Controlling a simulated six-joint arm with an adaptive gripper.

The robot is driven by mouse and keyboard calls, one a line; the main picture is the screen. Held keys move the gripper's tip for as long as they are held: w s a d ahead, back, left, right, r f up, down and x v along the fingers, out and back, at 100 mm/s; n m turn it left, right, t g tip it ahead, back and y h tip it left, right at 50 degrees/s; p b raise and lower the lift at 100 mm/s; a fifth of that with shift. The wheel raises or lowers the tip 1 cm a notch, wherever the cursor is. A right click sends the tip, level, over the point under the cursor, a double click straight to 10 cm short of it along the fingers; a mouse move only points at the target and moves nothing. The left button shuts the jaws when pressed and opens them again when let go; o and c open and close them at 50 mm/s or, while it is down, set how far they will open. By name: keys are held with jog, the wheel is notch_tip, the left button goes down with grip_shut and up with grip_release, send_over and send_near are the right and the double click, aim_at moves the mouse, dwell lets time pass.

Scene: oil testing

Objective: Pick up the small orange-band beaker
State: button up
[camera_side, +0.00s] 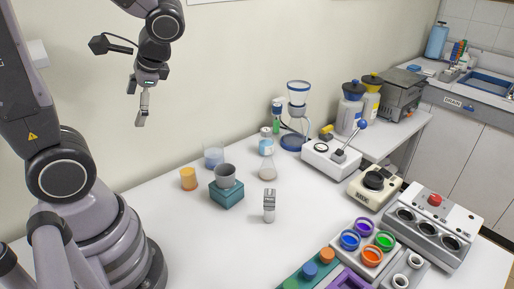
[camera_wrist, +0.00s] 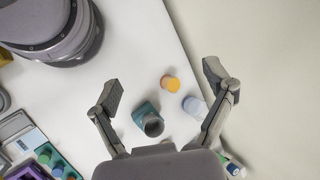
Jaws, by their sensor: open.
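A small orange beaker (camera_side: 188,180) stands upright on the white table, left of a teal block. It also shows in the wrist view (camera_wrist: 171,84), between my fingers in the picture but well below them. An orange-rimmed cup (camera_side: 372,256) sits in a rack at the front right; I cannot tell for certain which one the task names. My gripper (camera_side: 142,118) hangs high above the table at the left, pointing down, open and empty. Its spread fingers show in the wrist view (camera_wrist: 165,86).
A teal block (camera_side: 227,194) with a grey cup (camera_side: 225,172) stands close right of the orange beaker. A bluish glass beaker (camera_side: 213,157) is just behind. A flask (camera_side: 267,170) and a small grey device (camera_side: 269,205) stand further right.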

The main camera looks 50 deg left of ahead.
jog(key=w+a+f+m+g+y, duration=0.3)
jog(key=a+y, duration=0.3)
jog(key=m+t+y, duration=0.5)
jog(key=m+t, duration=0.8)
jog(key=m, duration=0.4)
send_over(188, 177)
notch_tip(188, 177, down, 20)
jog(key=shift+m, duration=0.3)
notch_tip(188, 177, down, 7)
jog(key=shift+f, duration=0.1)
jog(key=shift+x, duration=1.1)
jog(key=shift+w+a, duration=0.2)
jog(key=shift+a, duration=0.2)
jog(key=c, duration=1.3)
